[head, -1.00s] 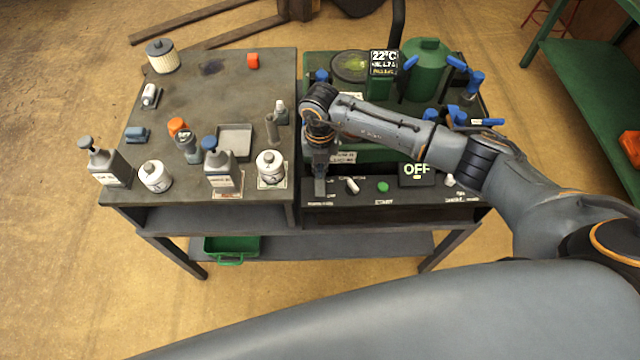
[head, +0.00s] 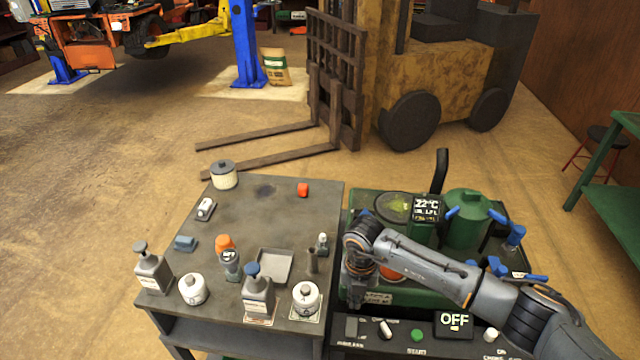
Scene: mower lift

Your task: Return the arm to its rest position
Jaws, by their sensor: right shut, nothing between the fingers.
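My right arm comes in from the lower right in the head view and reaches over the green machine (head: 370,207). My right gripper (head: 356,300) points down above the left end of the control panel (head: 460,343). It is shut and I see nothing held in it. The panel bears a black display (head: 454,322) reading OFF, a green START button (head: 417,335) and a white switch (head: 385,328). A second display (head: 427,208) reads 22°C. My left gripper is not in view.
A dark table (head: 230,215) on the left holds several bottles and canisters, a grey tray (head: 275,266) and an orange cap (head: 303,190). A green can (head: 466,218) and blue handles (head: 513,232) stand near my arm. A forklift (head: 440,70) is behind; the floor at left is clear.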

